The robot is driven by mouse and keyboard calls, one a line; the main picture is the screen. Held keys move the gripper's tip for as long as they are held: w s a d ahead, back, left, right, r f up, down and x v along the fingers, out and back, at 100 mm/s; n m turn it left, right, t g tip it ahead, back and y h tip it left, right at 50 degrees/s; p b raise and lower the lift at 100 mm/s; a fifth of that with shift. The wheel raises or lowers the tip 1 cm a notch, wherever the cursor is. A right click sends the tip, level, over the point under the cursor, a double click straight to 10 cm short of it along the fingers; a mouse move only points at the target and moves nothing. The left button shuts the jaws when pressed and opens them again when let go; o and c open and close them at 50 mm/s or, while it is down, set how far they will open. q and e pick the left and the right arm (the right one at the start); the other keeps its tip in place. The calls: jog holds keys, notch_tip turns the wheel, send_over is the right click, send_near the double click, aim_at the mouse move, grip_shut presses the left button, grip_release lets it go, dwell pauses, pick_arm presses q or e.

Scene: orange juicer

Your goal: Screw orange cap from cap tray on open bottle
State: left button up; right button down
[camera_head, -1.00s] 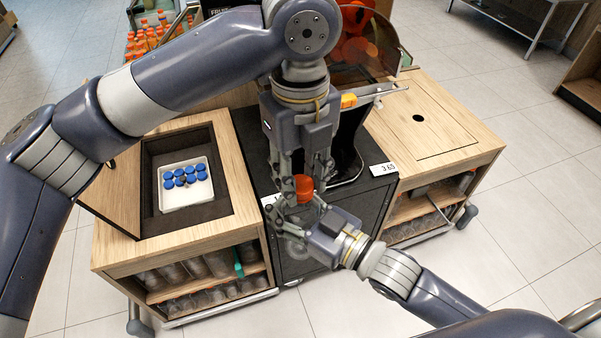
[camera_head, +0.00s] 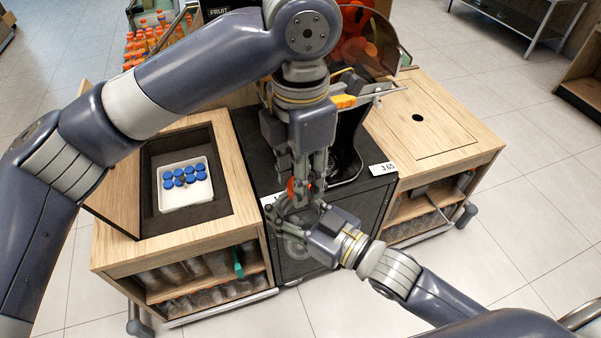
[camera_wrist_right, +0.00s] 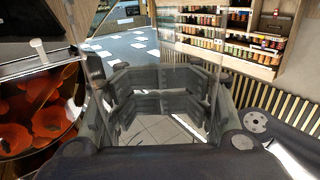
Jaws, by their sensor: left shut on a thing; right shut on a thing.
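My left gripper (camera_head: 302,188) points straight down and is shut on an orange cap (camera_head: 293,187), which is mostly hidden behind its fingers. My right gripper (camera_head: 290,217) reaches in from the lower right, just below the left one, and is shut on a clear bottle (camera_head: 293,245). In the right wrist view the see-through bottle (camera_wrist_right: 160,78) stands between the fingers. The cap is directly above the bottle, at its mouth; I cannot tell whether the threads are engaged. The white cap tray (camera_head: 186,203) with several blue caps (camera_head: 185,175) sits in the left counter recess.
A black cabinet (camera_head: 252,150) with the juicer (camera_head: 358,48) stands behind my grippers. Filled orange bottles (camera_head: 142,45) stand at the back left. The floor in front is free.

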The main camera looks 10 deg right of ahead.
dwell(0.3)
pick_arm(q)
jog(key=o, duration=0.6)
jog(key=shift+r, duration=2.25)
